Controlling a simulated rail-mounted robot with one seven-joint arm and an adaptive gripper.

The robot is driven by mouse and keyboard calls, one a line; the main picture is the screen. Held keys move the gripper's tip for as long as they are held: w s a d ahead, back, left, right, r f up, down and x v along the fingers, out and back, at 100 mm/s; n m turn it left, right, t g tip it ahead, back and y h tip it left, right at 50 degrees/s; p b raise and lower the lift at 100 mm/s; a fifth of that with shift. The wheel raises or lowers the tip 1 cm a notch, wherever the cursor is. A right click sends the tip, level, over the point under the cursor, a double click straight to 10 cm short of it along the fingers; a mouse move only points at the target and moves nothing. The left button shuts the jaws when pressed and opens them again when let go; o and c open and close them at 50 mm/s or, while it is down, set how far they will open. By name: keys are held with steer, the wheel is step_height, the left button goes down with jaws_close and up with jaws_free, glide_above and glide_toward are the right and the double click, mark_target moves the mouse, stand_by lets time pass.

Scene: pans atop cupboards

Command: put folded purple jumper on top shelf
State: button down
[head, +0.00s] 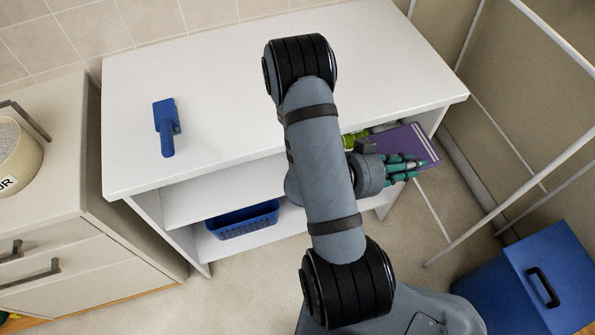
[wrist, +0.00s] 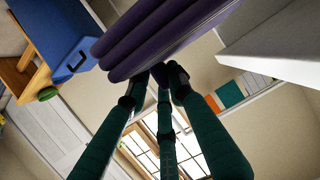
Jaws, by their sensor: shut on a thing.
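The folded purple jumper (head: 410,142) is at the right end of the white shelf unit (head: 390,60), just beyond its front edge. My gripper (head: 425,168), with green fingers, is shut on the jumper. In the wrist view the stacked folds of the jumper (wrist: 165,35) lie across the tips of my gripper (wrist: 160,78). The unit's upper inner shelf (head: 225,188) shows bare at its left part. Its right part is hidden behind my arm.
A blue brush-like item (head: 166,125) lies on the unit's top. A blue basket (head: 243,220) is on the lower shelf. Green and white items (head: 355,138) show beside the jumper. A white rack (head: 500,207) and a blue box (head: 535,280) stand at right.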

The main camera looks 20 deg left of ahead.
steer(key=shift+w+a+r, duration=0.15)
steer(key=shift+w+a, duration=0.5)
steer(key=shift+w, duration=0.1)
steer(key=shift+s+d, duration=0.1)
steer(key=shift+d, duration=0.05)
